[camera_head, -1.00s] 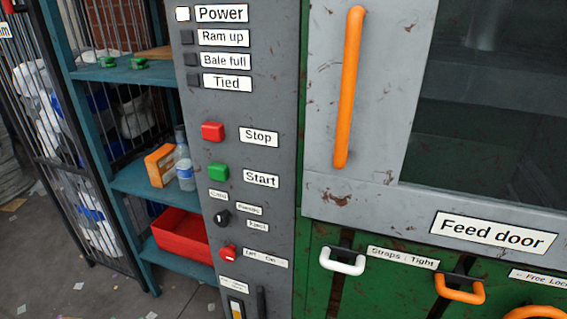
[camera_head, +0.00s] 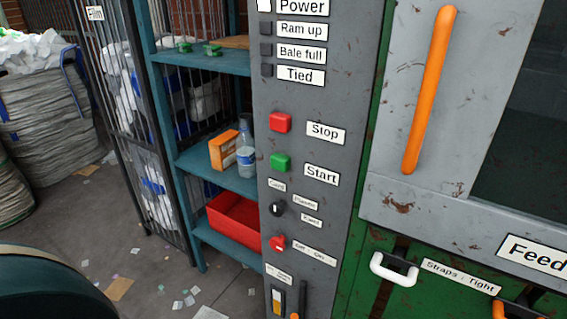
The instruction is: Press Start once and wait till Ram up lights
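The green Start button (camera_head: 281,162) is on the grey control panel (camera_head: 345,90), just below the red Stop button (camera_head: 281,123). Above them is a column of indicator lamps. The Power lamp (camera_head: 264,5) is lit white. The Ram up lamp (camera_head: 266,28) is dark, and so are the Bale full lamp (camera_head: 266,51) and the Tied lamp (camera_head: 267,71). Neither of my grippers shows in the view, and nothing touches the Start button.
Right of the panel is the feed door with an orange handle (camera_head: 430,90). A white strap handle (camera_head: 394,269) sits below it. Left is a teal shelf with an orange box (camera_head: 223,150), a bottle (camera_head: 245,150) and a red bin (camera_head: 232,222). Scraps litter the open floor (camera_head: 150,275).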

